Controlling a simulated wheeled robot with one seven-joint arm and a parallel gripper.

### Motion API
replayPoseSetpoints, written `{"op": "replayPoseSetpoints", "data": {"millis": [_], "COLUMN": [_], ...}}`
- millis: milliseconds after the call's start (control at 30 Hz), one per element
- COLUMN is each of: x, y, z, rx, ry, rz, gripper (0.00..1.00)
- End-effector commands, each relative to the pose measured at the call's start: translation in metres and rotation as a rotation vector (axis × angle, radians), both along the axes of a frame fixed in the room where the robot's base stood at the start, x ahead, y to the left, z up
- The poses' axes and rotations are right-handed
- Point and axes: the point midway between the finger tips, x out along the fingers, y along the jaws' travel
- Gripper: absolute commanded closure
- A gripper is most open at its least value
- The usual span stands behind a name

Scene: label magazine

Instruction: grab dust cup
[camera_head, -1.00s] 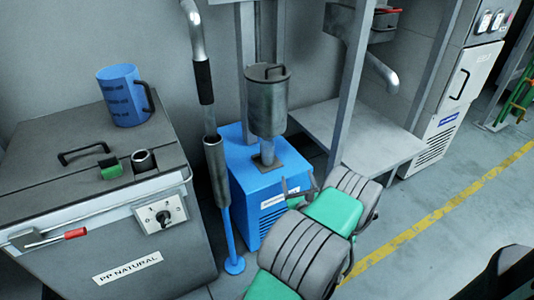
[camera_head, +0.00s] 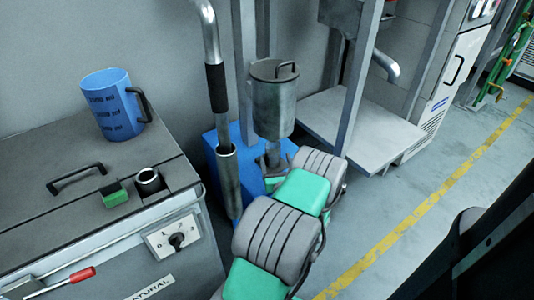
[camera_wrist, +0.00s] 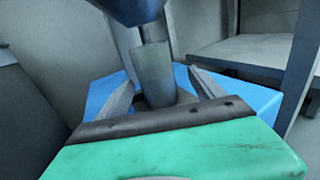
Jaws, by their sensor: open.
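A grey metal canister (camera_head: 272,105) with a handled lid stands above the blue machine (camera_head: 222,150) in the head view. My gripper (camera_wrist: 163,90) is open, with one finger to each side of that piece and no visible contact. In the head view my gripper (camera_head: 275,164) is small and partly hidden by my arm.
A grey cabinet (camera_head: 60,215) at the left carries a blue measuring jug (camera_head: 112,105). A metal tube (camera_head: 217,90) hangs left of the canister. A grey platform (camera_head: 350,125) and upright posts stand to the right. Open floor lies at the right.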

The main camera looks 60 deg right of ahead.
Motion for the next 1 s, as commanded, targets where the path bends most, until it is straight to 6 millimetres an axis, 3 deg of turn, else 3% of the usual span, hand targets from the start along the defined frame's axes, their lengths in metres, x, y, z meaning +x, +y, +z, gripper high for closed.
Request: {"op": "replayPoseSetpoints", "data": {"millis": [400, 633, 1000], "x": [0.042, 0.044, 0.044], "y": [-0.044, -0.046, -0.045], "z": [0.003, 0.003, 0.003], "rx": [-0.003, -0.001, -0.001], "ry": [0.000, -0.001, -0.001], "rz": [0.000, 0.001, 0.001], "gripper": [0.23, 0.23, 0.53]}}
